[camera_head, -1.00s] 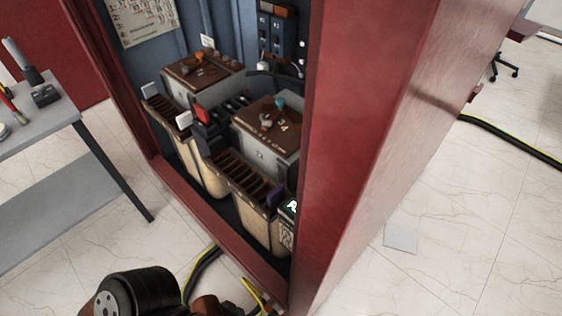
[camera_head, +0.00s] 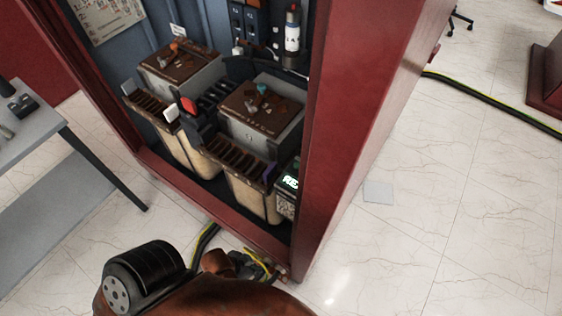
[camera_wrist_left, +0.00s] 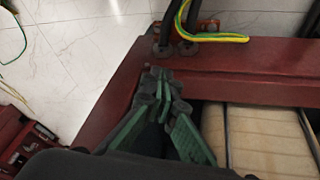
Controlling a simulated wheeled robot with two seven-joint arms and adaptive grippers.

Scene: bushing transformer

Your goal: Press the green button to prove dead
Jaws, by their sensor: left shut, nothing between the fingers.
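A small dark device with a lit green display (camera_head: 289,182) stands at the lower right inside the open red cabinet, beside the right post. A green button cannot be made out for certain. My left gripper (camera_wrist_left: 160,84) shows in the left wrist view with green finger pads, its tips together and holding nothing. It is over the cabinet's red bottom frame. In the head view, my left gripper (camera_head: 258,264) is small and partly hidden behind my orange-brown arm, low in front of the cabinet sill and below the display. My right gripper is not in view.
The cabinet (camera_head: 350,130) holds two brown-topped boxes (camera_head: 262,105) and tan bins (camera_head: 250,195). A white cylinder with a red top (camera_head: 292,32) stands at the back. Yellow-green and black cables (camera_wrist_left: 205,36) lie by the frame. A grey table (camera_head: 30,140) stands left. Floor at right is mostly clear.

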